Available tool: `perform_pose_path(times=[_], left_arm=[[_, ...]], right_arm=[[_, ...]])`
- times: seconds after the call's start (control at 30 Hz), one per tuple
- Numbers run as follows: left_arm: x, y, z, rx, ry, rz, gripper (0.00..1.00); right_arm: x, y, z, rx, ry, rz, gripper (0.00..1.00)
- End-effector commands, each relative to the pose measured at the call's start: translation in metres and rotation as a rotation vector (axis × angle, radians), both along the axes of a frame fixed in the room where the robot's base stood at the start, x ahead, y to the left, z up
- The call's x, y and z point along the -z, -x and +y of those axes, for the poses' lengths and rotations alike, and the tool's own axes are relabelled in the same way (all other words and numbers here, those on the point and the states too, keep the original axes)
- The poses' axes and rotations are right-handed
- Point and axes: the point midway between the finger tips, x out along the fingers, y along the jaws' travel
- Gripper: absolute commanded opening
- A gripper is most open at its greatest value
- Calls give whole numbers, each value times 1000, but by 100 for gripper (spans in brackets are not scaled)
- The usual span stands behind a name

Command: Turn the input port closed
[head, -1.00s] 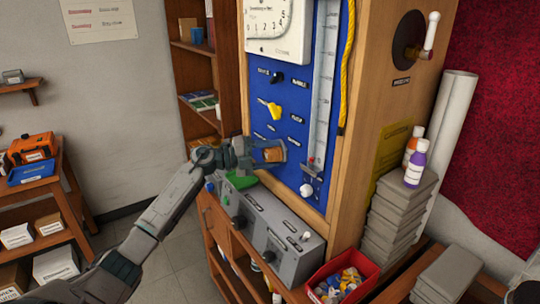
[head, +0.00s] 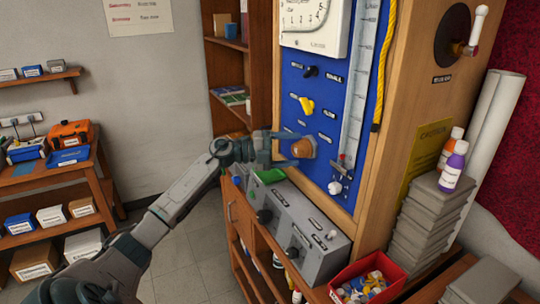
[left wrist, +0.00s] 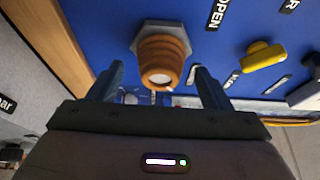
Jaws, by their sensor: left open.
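The orange-brown ribbed port (head: 304,148), apparently the input port, sticks out of the lower blue panel. In the left wrist view the port (left wrist: 160,55) shows a hexagonal base and a pale round end facing me. An "OPEN" label (left wrist: 216,13) is beside it. My left gripper (head: 290,148) is open in front of the port. In the left wrist view its two fingers (left wrist: 158,72) stand either side of the port's outer end, with a gap on each side and no visible contact. My right gripper is not in view.
A yellow knob (head: 306,106) and a black knob (head: 311,71) sit higher on the panel. A glass tube with scale (head: 357,100) runs along its right. Below are a grey control box (head: 290,225) and a red bin (head: 370,283). Floor at left is clear.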

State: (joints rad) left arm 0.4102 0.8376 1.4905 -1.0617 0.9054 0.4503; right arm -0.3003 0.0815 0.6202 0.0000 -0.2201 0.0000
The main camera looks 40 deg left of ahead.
Motion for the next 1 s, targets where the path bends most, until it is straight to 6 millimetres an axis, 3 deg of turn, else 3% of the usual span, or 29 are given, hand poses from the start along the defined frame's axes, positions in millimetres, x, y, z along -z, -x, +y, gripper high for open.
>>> perform_pose_path(times=[0.1, 0.43, 1.0], left_arm=[[6, 15, 15, 0, -8, 2, 72], [4, 46, 46, 0, -4, 3, 72], [0, 55, 54, 1, -1, 1, 72]], right_arm=[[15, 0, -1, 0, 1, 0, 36], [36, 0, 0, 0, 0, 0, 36], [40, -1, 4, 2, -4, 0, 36]])
